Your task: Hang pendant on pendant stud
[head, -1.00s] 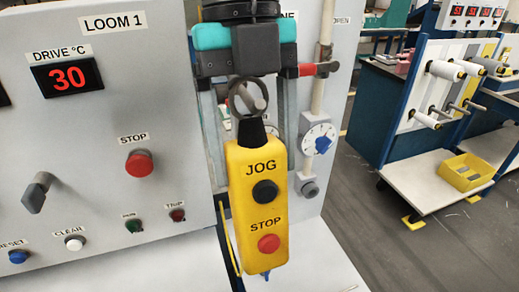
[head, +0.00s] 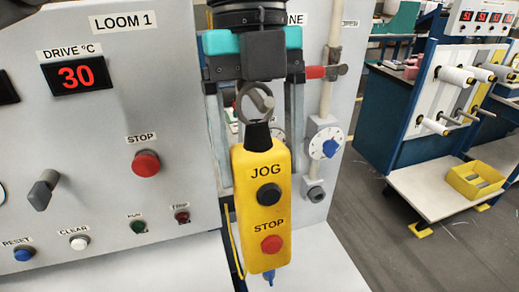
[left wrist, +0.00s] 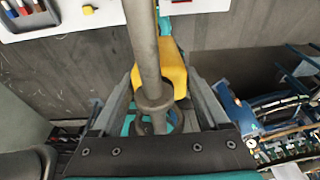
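The yellow pendant (head: 262,215) has a black JOG button, a red STOP button and a dark ring (head: 240,104) at its top. It hangs nearly upright in front of the loom panel. The grey pendant stud (head: 264,100) shows its end through the ring. In the left wrist view the stud (left wrist: 143,45) is a long grey rod with a collar, and the pendant (left wrist: 174,70) is partly hidden behind it. My left gripper (head: 260,165) points down from above, its fingers spread wide on both sides of the pendant with visible gaps. My right gripper is out of view.
The loom panel (head: 100,130) carries a red STOP button (head: 146,163), a lever (head: 43,189) and small buttons. A dial (head: 324,142) and a red-tipped fitting (head: 320,72) are close to the right of my gripper. A spool cart (head: 400,180) stands farther right, across open floor.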

